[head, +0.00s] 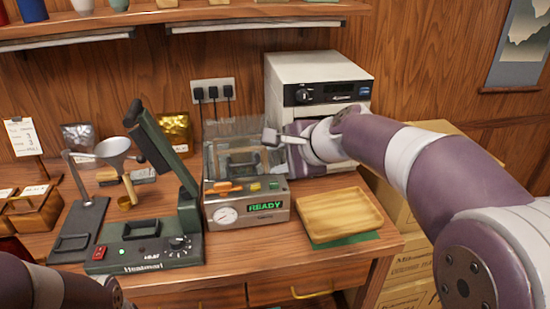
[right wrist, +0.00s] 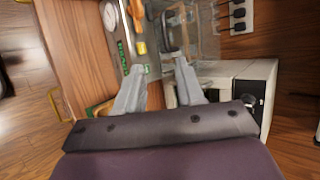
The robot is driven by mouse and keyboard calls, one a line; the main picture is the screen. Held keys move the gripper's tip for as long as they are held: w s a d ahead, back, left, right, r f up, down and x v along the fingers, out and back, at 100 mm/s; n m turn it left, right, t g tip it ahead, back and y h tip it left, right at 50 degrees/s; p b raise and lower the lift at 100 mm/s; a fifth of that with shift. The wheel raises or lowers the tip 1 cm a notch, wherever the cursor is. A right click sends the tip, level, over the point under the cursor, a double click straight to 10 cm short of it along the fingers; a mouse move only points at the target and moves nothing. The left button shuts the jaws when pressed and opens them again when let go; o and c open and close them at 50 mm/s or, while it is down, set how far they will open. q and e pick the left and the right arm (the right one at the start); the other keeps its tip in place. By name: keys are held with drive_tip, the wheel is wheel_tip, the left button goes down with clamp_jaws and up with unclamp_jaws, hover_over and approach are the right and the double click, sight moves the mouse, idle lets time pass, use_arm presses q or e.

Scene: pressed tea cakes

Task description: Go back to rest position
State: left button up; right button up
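My right arm reaches in from the right. Its gripper (head: 272,138) is above the right side of the glass-lidded machine (head: 250,208), whose display reads READY. In the right wrist view the two grey fingers (right wrist: 161,72) are spread apart, with nothing held between them; the machine's front and clear lid show beyond them. Only part of my left arm shows at the bottom left of the head view, and its gripper is out of sight.
A wooden tray (head: 340,216) lies on a green mat at the right. A dark green heat sealer (head: 145,252) stands open at the left, beside a funnel stand (head: 85,222). A white appliance (head: 310,82) stands behind my right gripper. Cardboard boxes (head: 408,265) are stacked at the right.

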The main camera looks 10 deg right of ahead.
drive_tip(key=s+d+f+n+g+h+p, duration=0.3)
drive_tip(key=s+d+f+n+g+p, duration=0.15)
drive_tip(key=s+f+n, duration=0.65)
drive_tip(key=s+d+f+n+g+h+p, duration=0.1)
drive_tip(key=s+f+n+g+h+p, duration=0.1)
drive_tip(key=s, duration=0.8)
wheel_tip(320, 180, down, 2)
drive_tip(key=n+g+p, duration=0.1)
drive_tip(key=n+p, duration=0.1)
drive_tip(key=n, duration=0.1)
drive_tip(key=shift+d+f, duration=0.25)
drive_tip(key=shift+d, duration=0.05)
